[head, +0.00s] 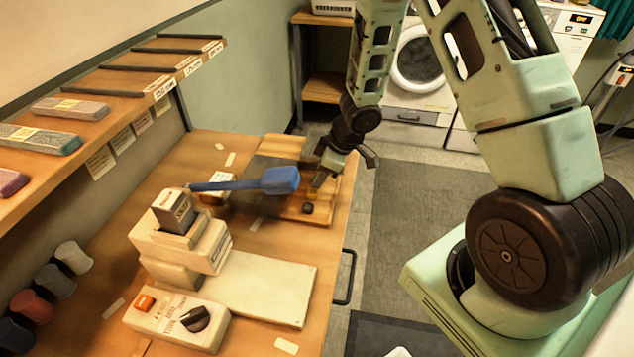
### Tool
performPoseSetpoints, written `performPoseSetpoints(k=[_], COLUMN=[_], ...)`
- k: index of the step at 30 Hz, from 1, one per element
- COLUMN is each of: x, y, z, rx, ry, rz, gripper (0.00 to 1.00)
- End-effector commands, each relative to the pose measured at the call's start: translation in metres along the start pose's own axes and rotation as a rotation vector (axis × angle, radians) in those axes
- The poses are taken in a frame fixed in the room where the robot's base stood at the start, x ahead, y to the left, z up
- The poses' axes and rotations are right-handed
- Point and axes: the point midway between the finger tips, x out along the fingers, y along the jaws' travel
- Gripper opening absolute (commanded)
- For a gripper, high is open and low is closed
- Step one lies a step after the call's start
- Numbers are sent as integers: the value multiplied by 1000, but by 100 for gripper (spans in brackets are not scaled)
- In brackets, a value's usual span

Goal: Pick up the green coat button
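I cannot make out a green coat button in the head view. A wooden tray (291,211) lies on the far part of the workbench, with a small dark round thing (308,208) near its front right corner. A small orange-brown thing (311,195) is just behind that one; neither is clear enough to name. My gripper (344,170) points down over the tray's right side, near the bench edge. Its fingers look spread apart, with nothing visible between them. A blue paddle-shaped head on a blue arm (280,180) hides part of the tray.
A cream machine (185,245) with an orange button and black dial fills the near bench (255,335). A shelf (105,95) with flat boxes overhangs the left. Several spools (73,257) stand below it. Dark floor mat (415,225) lies right of the bench.

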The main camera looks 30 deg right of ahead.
Motion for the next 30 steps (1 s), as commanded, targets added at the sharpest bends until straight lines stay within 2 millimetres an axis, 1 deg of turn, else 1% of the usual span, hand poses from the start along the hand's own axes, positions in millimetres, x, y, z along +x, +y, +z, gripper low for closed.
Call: performPoseSetpoints(k=[2,3,5,6,7,16,19,23,27,30], x=[-1,-1,-1,-1,-1,-1,-7,-27,-56,-72], y=[0,0,0,0,0,0,0,1,1,0], z=[0,0,0,0,0,0,-3,-11,-23,-30], rx=[0,0,0,0,0,0,0,-1,-2,-2], ry=[0,0,0,0,0,0,1,2,1,2], rz=[0,0,0,1,0,1,1,3,3,3], gripper=[36,33,17,6,3,3,3,3,3,3])
